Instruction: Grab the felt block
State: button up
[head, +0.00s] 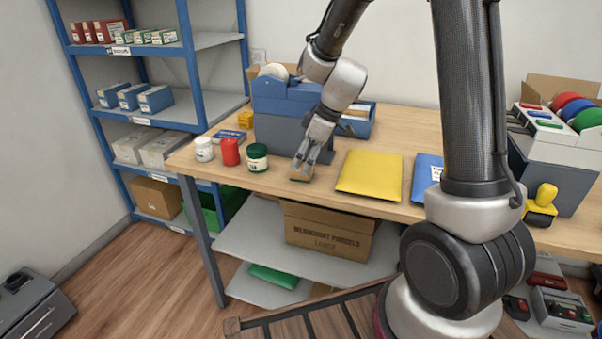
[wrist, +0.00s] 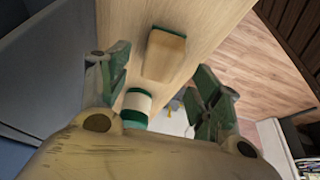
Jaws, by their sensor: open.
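The felt block (head: 300,178) is a small tan wooden block with green edging. It lies on the counter near its front edge, partly hidden by my gripper in the head view. My gripper (head: 308,158) points down at the block. In the wrist view my gripper (wrist: 162,78) is open and nothing is held between its fingers. I cannot tell whether a fingertip touches the block.
A dark green jar (head: 257,158) stands left of the block, and shows in the wrist view (wrist: 136,106). A red jar (head: 229,152) and a white jar (head: 204,149) stand further left. A blue-grey machine (head: 283,115) stands behind. A yellow envelope (head: 370,173) lies to the right.

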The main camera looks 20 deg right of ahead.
aim_at(302, 166)
jog(key=x, duration=0.3)
jog(key=shift+f, duration=0.25)
jog(key=c, duration=1.1)
